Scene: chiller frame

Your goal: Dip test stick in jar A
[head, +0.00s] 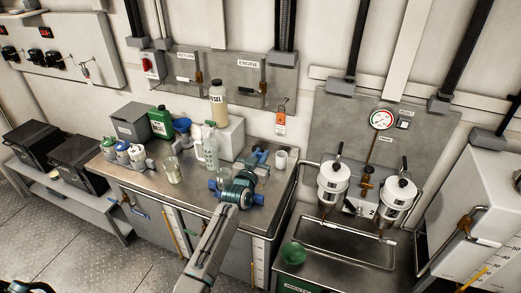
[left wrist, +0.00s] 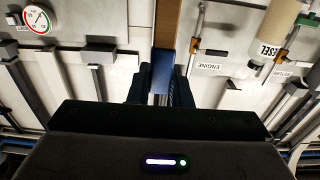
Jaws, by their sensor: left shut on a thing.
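My left gripper (head: 257,159) is above the right part of the steel bench, pointing toward the back wall. In the left wrist view, its dark fingers (left wrist: 162,92) are shut on a narrow blue piece (left wrist: 162,68). A brown strip lines up beyond that piece; I cannot tell if both are the test stick. The head view does not show the stick clearly. A clear jar with pale yellowish contents (head: 173,170) stands left of the gripper. A smaller clear vessel (head: 224,176) is beside my wrist. No letter A is readable. My right gripper is not in view.
A clear bottle (head: 210,150), a white mug (head: 280,160), a green can (head: 162,122) and a rack of lidded pots (head: 123,153) crowd the bench (head: 145,188). Two white canisters (head: 333,183) hang at right.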

